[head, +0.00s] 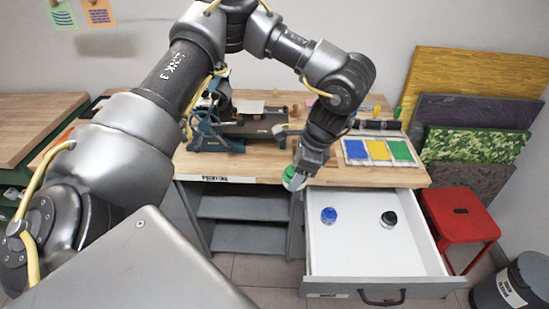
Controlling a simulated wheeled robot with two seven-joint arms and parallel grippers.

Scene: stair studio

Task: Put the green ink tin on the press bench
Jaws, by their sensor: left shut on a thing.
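The green ink tin (294,179) is in my left gripper (300,172), which points down and is shut on it. The tin is over or just in front of the bench's front edge, near the drawer's back left corner; I cannot tell its exact height. The press bench (260,162) has a light wood top and a label on its front edge. My right gripper does not show.
An open white drawer (365,255) juts from the bench, holding a blue tin (328,215) and a black tin (389,219). A press (235,125) and a colour tray (378,151) stand on the bench. A red stool (460,220) is at the right.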

